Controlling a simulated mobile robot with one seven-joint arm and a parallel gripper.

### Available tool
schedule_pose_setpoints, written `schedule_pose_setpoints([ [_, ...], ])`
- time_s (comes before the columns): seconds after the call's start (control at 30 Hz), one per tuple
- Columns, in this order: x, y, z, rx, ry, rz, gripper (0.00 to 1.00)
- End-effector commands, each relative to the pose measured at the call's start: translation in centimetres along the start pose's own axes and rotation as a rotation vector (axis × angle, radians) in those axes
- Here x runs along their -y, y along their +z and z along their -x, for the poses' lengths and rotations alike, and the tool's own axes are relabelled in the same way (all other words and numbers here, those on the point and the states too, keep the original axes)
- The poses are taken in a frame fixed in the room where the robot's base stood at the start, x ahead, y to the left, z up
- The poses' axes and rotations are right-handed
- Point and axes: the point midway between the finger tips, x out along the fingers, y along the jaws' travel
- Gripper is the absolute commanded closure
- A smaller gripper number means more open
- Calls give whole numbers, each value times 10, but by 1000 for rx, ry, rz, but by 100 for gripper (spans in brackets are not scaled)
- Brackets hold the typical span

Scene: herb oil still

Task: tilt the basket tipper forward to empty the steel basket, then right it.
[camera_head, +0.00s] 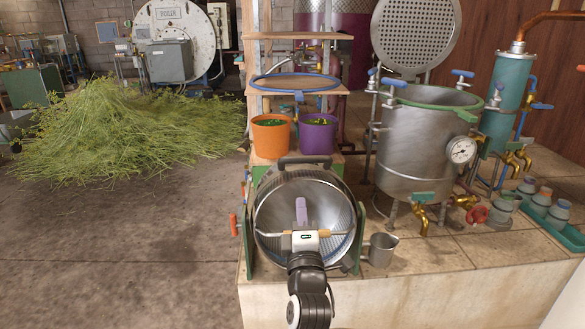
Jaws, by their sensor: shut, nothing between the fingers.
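The steel basket (275,205) sits in the basket tipper, low in the centre of the head view. Its round mouth faces me, so it is tipped well forward. The visible inside is bare metal; my arm hides its lower middle. A dark bar handle (305,160) runs across the top of the basket. The green side plates of the basket tipper (249,245) stand left and right of it. My gripper (301,208) is in front of the basket's mouth, pointing at it, shut and empty. Whether it touches the basket I cannot tell.
A steel cup (381,250) stands just right of the tipper. Orange (270,137) and purple (317,138) buckets stand behind it. The still pot (420,150) with brass taps is to the right. A herb heap (130,135) lies on the left floor; the floor before it is clear.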

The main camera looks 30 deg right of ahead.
Motion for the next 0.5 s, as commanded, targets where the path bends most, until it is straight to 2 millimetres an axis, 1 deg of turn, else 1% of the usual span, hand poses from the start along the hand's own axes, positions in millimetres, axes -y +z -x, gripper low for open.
schedule_pose_setpoints([
  [0.03, -5, -1, -14, -2, 1, 0, 100],
  [0.2, -5, -1, -51, -2, 0, 0, 100],
  [0.4, -4, -1, -87, -3, -1, -1, 100],
  [0.5, -2, -1, -98, -2, -1, -1, 100],
])
